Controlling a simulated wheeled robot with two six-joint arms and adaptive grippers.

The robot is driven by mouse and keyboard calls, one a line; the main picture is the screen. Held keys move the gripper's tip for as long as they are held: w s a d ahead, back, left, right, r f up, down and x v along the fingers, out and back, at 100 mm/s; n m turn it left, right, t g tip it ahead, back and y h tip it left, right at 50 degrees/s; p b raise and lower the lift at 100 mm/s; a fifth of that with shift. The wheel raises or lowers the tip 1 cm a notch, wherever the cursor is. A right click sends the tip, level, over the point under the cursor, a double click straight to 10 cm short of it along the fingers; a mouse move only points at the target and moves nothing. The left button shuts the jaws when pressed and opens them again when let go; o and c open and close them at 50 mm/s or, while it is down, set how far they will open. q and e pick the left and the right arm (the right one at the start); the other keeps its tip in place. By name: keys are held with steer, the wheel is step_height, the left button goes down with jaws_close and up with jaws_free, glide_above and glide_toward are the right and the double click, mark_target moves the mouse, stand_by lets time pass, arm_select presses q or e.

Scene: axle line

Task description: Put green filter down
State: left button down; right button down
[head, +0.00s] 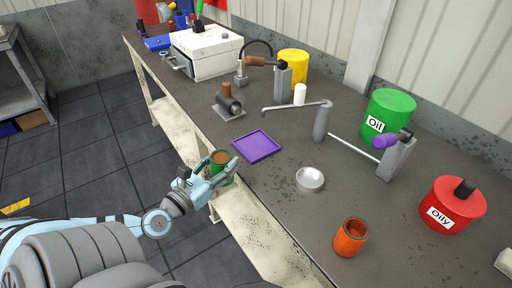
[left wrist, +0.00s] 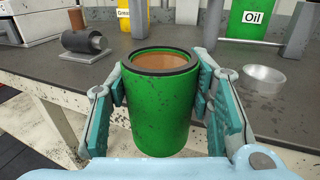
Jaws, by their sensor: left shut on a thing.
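The green filter (left wrist: 160,112) is an upright green cylinder with a dark rim and a brown top. My left gripper (head: 222,166) is shut on it, with a finger on each side in the left wrist view. In the head view the green filter (head: 222,176) shows partly behind the fingers, at the front edge of the workbench (head: 285,215). I cannot tell whether its bottom touches anything. My right gripper is not in view.
A purple tray (head: 256,147) lies on the bench just beyond the filter. A metal bowl (head: 310,179) and an orange can (head: 350,237) stand to the right. A stand with a long arm (head: 320,122) rises behind the tray. Bare bench lies between tray and bowl.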

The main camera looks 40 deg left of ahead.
arm_select(q)
steer(key=w, duration=0.4)
steer(key=w+a+p, duration=0.1)
steer(key=w, duration=0.4)
steer(key=w+a, duration=0.1)
steer(key=w, duration=0.3)
steer(key=shift+w+r+p, duration=0.2)
steer(key=shift+r+p, duration=0.05)
steer(key=shift+p, duration=0.15)
steer(key=w, duration=0.4)
steer(key=shift+w+f, duration=0.15)
steer(key=shift+f, duration=0.1)
steer(key=shift+a+f+b, duration=0.1)
steer(key=shift+f+b, duration=0.2)
steer(key=shift+b, duration=0.05)
steer(key=c, duration=0.8)
jaws_free()
